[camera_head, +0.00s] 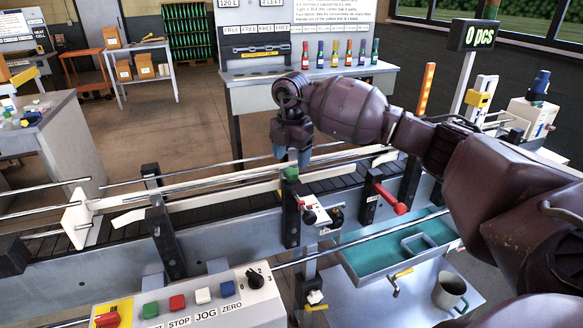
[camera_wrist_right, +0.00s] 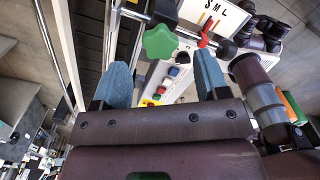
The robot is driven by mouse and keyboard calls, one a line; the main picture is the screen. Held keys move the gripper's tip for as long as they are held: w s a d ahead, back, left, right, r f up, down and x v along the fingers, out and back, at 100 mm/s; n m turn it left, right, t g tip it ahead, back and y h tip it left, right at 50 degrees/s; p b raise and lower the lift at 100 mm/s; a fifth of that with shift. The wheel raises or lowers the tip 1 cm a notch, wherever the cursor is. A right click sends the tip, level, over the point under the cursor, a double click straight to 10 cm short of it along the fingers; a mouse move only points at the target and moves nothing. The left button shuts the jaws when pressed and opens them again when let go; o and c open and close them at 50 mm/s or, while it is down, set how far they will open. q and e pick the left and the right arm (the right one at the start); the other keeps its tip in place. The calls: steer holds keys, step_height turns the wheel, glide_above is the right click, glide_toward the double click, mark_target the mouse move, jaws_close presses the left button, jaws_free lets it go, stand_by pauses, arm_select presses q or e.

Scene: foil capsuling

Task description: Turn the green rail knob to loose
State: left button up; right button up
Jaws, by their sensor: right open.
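The green rail knob (camera_head: 291,174) tops a dark post on the near side of the conveyor. In the right wrist view it is a green star-shaped knob (camera_wrist_right: 160,42), just beyond the fingertips. My right gripper (camera_head: 292,155) points down directly above the knob. In the wrist view its two blue-grey fingers (camera_wrist_right: 163,78) are spread apart, with nothing between them. The knob lies in line with the gap, slightly toward the left finger. I cannot tell whether the fingertips reach down to the knob's height. My left gripper is out of view.
A white S M L scale plate (camera_wrist_right: 215,14) with a red pointer (camera_wrist_right: 207,33) sits beside the knob. A red-handled lever (camera_head: 392,200) is to the right. Metal guide rails run along the conveyor (camera_head: 335,184). A button panel (camera_head: 195,302) stands in front, and a teal tray (camera_head: 385,262) lies lower right.

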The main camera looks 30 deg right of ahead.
mark_target(291, 171)
steer(key=shift+f, duration=2)
steer(key=c, duration=0.9)
